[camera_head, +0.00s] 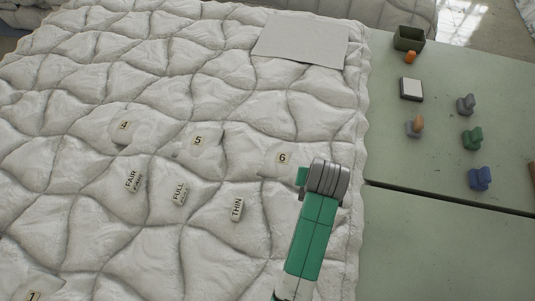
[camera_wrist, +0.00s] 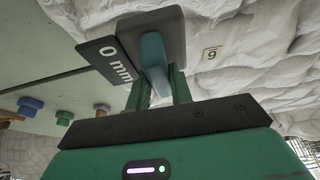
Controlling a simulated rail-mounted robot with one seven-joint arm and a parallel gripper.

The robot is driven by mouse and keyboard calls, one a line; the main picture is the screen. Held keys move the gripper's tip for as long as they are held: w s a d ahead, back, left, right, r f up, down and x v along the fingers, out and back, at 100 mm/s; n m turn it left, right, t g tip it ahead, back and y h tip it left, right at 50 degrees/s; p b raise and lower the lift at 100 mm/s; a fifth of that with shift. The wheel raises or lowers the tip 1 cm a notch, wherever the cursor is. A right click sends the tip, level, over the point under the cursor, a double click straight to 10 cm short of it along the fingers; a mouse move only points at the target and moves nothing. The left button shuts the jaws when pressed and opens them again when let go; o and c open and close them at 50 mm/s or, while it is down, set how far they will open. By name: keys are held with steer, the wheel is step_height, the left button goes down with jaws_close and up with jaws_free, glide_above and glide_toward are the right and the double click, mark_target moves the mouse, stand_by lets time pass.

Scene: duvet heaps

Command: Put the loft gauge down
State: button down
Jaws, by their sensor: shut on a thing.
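The loft gauge (camera_wrist: 174,24) is a dark grey block with a flat plate reading "0 mm" and a pale blue grip. In the wrist view my gripper (camera_wrist: 158,80) has its green fingers shut on that blue grip. In the head view my gripper is mostly hidden behind my wrist, with a bit of green showing beside the number 6 card, and the gauge is not visible. The gauge is over the quilted white duvet (camera_head: 90,70); I cannot tell whether it touches it.
Number cards, including card 6 (camera_head: 282,158), and tags FAIR (camera_head: 132,181), FULL (camera_head: 179,193) and THIN (camera_head: 237,208) lie on the duvet. A grey cloth (camera_head: 301,39) lies at the back. The green table (camera_head: 440,250) at right holds a box (camera_head: 409,38) and several small handled blocks.

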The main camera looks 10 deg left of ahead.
steer(key=shift+w, duration=0.2)
steer(key=w+a+f+b, duration=0.1)
steer(key=w+a, duration=0.2)
steer(key=w, duration=0.1)
steer(key=w+a+f+b, duration=0.2)
steer(key=w+a, duration=0.1)
steer(key=w, duration=0.1)
steer(key=w+a+f+b, duration=0.1)
steer(key=w+a+f, duration=0.1)
steer(key=w+a, duration=0.1)
steer(key=shift+w+a, duration=0.25)
steer(key=shift+w, duration=0.3)
